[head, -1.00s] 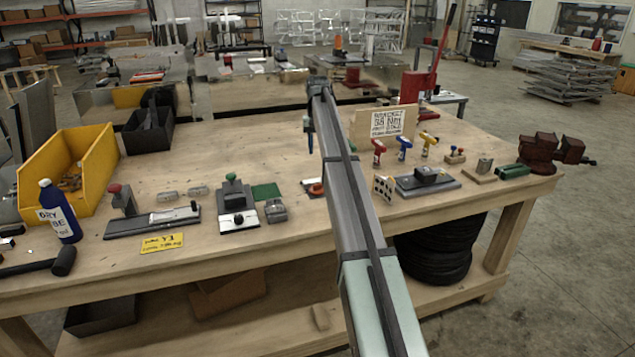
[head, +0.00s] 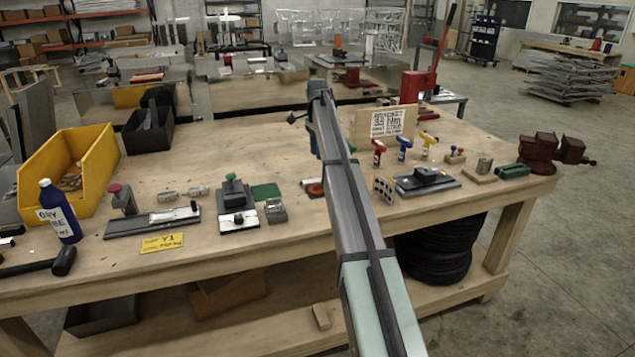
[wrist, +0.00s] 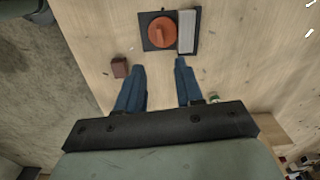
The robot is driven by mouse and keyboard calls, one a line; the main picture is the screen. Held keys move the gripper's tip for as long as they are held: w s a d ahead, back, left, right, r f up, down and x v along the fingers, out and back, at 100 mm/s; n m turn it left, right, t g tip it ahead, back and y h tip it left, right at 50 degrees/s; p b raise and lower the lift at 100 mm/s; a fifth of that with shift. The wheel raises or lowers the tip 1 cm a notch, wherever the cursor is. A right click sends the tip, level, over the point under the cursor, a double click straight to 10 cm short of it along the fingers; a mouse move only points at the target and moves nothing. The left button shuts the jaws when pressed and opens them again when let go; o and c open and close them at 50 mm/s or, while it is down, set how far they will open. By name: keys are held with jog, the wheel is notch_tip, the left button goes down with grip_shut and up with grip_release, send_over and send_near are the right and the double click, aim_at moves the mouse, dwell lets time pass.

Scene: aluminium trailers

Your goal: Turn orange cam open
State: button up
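The orange cam (wrist: 162,32) is a round knob with a raised ridge across it, on a dark plate beside a pale ribbed block (wrist: 188,32) in the wrist view. In the head view only a sliver of the cam (head: 315,188) shows past my arm. My gripper (wrist: 160,66) has two blue fingers spread wide, with nothing between them. The fingers point toward the cam's plate and appear apart from it. In the head view the gripper is mostly hidden behind my arm.
A small brown block (wrist: 120,67) lies near the left finger in the wrist view. Left of the cam are a green pad (head: 266,191) and a clamp with a green knob (head: 235,199). A perforated block (head: 383,189) stands to its right.

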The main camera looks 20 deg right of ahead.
aim_at(317, 187)
notch_tip(317, 187, down, 13)
jog(key=shift+r, duration=0.2)
dwell(0.3)
jog(key=shift+c, duration=0.2)
grip_shut()
